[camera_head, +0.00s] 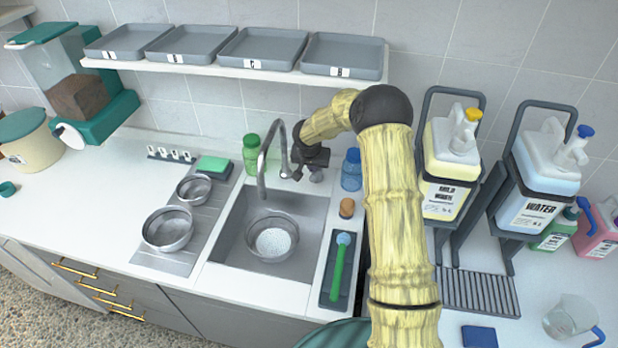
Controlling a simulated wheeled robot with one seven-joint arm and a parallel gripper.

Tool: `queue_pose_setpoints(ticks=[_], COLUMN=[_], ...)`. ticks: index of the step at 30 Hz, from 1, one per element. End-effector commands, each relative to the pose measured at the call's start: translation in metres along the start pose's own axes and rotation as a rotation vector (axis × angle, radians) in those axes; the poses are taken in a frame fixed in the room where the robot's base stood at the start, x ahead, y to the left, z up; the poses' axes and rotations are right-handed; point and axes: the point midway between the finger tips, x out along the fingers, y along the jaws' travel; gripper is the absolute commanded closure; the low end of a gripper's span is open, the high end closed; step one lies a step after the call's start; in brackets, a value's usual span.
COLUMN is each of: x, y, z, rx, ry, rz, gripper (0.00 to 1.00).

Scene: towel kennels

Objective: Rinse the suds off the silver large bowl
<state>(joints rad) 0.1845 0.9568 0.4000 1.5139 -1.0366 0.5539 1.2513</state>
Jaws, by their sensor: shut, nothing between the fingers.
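A silver bowl (284,222) sits in the sink basin (312,215), with white suds covering its bottom. The grey gooseneck tap (266,160) stands behind it, its spout end just above and behind the bowl. I cannot make out a water stream. My gripper (299,175) is shut and empty, low behind the sink, just right of the tap's neck. A small grey knob (316,176) shows right beside it; I cannot tell whether they touch. Another large silver bowl (168,230) and a small silver bowl (194,190) stand on the drainboard to the left.
A green bottle (251,160) and a blue bottle (351,172) flank the tap. A green-handled brush (338,270) lies in a tray right of the sink. A green sponge (212,165) is behind the bowls. A shelf (230,74) overhangs. Jugs (540,185) stand on the right.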

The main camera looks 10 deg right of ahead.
Motion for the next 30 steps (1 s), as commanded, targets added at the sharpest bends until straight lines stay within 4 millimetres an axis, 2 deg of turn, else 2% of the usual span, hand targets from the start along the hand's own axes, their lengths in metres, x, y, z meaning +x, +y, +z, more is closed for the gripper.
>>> queue_pose_setpoints(ticks=[30], x=[0.026], y=[0.000], z=[0.011], rx=[0.000], ry=[0.000], rz=[0.000], gripper=[1.00])
